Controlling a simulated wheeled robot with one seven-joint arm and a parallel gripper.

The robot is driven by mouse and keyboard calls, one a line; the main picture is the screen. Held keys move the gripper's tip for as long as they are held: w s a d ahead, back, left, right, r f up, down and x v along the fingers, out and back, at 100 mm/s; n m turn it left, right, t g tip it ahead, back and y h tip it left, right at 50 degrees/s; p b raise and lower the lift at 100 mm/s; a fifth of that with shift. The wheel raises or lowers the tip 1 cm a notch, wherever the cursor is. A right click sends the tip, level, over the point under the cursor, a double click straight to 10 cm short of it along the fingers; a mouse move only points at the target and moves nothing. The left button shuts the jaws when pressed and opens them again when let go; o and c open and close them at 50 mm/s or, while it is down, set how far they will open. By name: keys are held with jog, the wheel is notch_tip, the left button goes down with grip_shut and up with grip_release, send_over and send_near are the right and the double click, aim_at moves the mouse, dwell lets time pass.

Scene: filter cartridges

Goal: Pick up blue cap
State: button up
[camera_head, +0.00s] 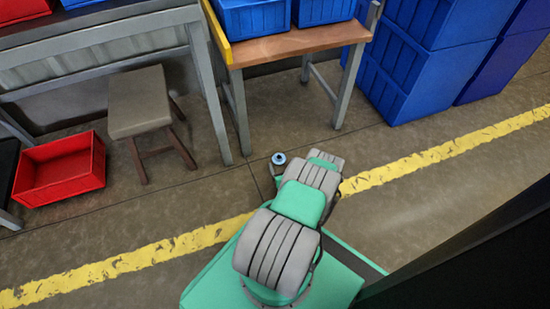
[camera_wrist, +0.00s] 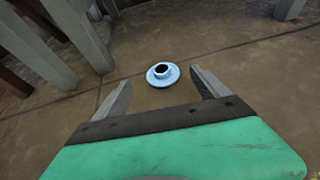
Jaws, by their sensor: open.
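The blue cap (camera_wrist: 161,75) is a small light-blue disc with a raised round collar and a dark hole. It lies on the brown floor, collar up, in the wrist view. In the head view the cap (camera_head: 279,159) shows at the end of my arm. My gripper (camera_wrist: 160,82) is open and empty, with one grey finger on each side of the cap in the picture. The cap appears a little beyond the fingertips, and no contact shows. I cannot tell the exact height of the fingers above the floor. In the head view my arm hides most of the gripper.
A wooden-topped table (camera_head: 300,44) with blue bins stands behind the cap; its grey legs come near. A stool (camera_head: 139,103) and a red crate (camera_head: 60,168) stand left. Stacked blue crates (camera_head: 415,70) stand right. The floor around the cap is clear.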

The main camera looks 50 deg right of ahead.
aim_at(279, 158)
jog(key=b+x, duration=0.2)
jog(key=x, duration=0.3)
jog(key=shift+w+d+f+b, duration=0.2)
jog(key=shift+d+b, duration=0.05)
jog(key=shift+b, duration=0.15)
jog(key=shift+r, duration=0.1)
jog(key=c, duration=1.5)
jog(key=shift+r, duration=0.1)
jog(key=shift+c, duration=0.2)
